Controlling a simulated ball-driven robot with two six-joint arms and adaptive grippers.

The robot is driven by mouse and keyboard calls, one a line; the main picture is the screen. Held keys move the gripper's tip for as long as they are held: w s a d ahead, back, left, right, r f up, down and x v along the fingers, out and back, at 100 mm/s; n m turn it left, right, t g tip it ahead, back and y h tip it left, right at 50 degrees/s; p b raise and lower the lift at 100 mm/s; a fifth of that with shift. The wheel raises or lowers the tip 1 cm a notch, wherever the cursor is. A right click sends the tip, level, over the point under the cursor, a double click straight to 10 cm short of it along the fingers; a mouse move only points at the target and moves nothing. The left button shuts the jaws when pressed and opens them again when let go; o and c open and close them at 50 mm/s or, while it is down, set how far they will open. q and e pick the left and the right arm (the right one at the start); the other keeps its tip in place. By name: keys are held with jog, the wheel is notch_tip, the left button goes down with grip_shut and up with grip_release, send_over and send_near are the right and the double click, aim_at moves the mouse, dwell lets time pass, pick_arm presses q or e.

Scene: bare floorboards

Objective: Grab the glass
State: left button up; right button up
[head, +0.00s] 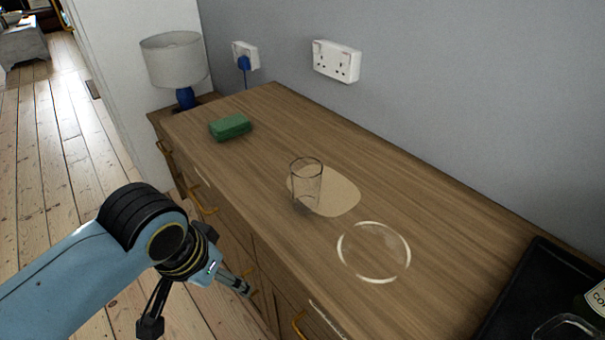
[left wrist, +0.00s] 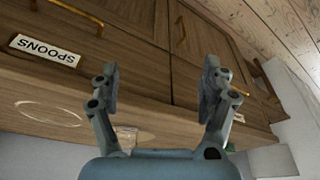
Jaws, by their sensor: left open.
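The clear, empty-looking glass (head: 306,184) stands upright on the wooden sideboard top, at the left edge of a pale round patch. My left gripper (head: 198,308) is open and empty, in front of the sideboard's drawer side, below and to the left of the glass and apart from it. In the left wrist view, the two spread fingers of the gripper (left wrist: 160,76) face the wooden drawer fronts. The glass (left wrist: 127,133) shows there only partly, low beside the left finger. My right gripper is not in view.
The sideboard top (head: 270,115) also holds a green sponge-like block (head: 230,127), a pale patch (head: 341,192), a whitish ring (head: 343,262) and a black tray (head: 530,285). A lamp (head: 175,65) stands at the far end. Drawer handles (head: 204,205) stick out in front.

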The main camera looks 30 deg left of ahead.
pick_arm(q)
jog(key=w+d+r+n+p, duration=0.1)
jog(key=w+r+n, duration=0.3)
jog(key=r, duration=0.3)
jog(key=n+h+p, duration=0.1)
jog(key=n+h, duration=0.3)
jog(key=n, duration=1.7)
send_near(313, 186)
jog(key=w+a+f, duration=0.1)
jog(key=w+f, duration=0.1)
jog(key=shift+w+f, duration=0.1)
jog(key=shift+w, duration=0.1)
jog(key=b+x, duration=0.1)
jog(key=x, duration=0.9)
jog(key=shift+w+a+f, duration=0.1)
jog(key=shift+a+f, duration=0.05)
jog(key=shift+c, duration=0.7)
jog(key=c, duration=1.2)
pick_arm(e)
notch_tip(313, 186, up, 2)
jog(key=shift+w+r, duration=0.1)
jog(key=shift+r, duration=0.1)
